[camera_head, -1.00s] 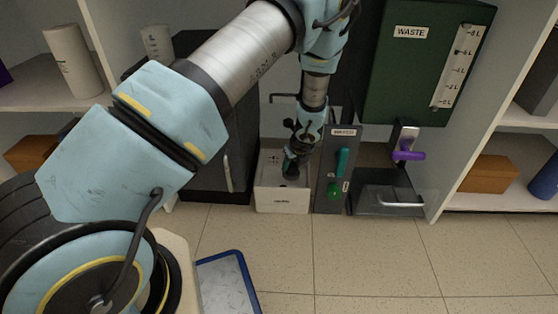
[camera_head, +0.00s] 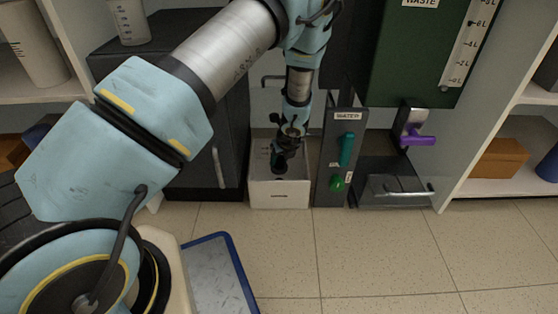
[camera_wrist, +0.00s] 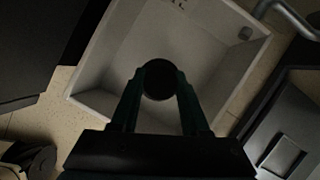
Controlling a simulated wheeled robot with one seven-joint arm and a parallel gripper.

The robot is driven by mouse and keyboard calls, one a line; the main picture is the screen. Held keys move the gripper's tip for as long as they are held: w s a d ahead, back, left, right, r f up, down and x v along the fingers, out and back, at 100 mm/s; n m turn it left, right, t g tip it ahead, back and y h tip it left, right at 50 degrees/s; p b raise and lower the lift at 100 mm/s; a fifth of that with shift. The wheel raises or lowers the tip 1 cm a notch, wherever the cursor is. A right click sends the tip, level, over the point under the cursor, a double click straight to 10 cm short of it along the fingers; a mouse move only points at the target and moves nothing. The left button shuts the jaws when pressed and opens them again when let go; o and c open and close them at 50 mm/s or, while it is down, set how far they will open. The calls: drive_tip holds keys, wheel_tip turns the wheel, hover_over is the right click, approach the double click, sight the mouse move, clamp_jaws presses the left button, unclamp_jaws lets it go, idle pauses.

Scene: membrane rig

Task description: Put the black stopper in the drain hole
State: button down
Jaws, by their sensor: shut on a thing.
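The white basin (camera_head: 280,195) stands on the floor between the dark cabinet and the water panel. My gripper (camera_head: 281,165) reaches down into or just over it. In the wrist view my gripper (camera_wrist: 159,82) has its two fingers on either side of the round black stopper (camera_wrist: 158,80) and is shut on it. The stopper is over the basin floor, and its height above that floor is hard to tell. I cannot see the drain hole; the stopper and fingers cover part of the floor.
The grey WATER panel (camera_head: 341,150) with a teal handle and green knob stands just right of the basin. A bent tap pipe (camera_head: 272,79) is behind. The dark cabinet (camera_head: 205,150) is close on the left. The green WASTE tank (camera_head: 425,50) hangs at right.

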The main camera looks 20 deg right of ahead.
sight(280, 173)
drive_tip(key=shift+f+b, duration=2.75)
drive_tip(key=shift+f, duration=0.45)
drive_tip(key=shift+f, duration=0.15)
drive_tip(key=shift+c, duration=1.6)
unclamp_jaws()
drive_tip(key=p+v, duration=0.5)
drive_tip(key=v, duration=0.5)
drive_tip(key=shift+s+r, duration=0.25)
drive_tip(key=shift+r, duration=0.1)
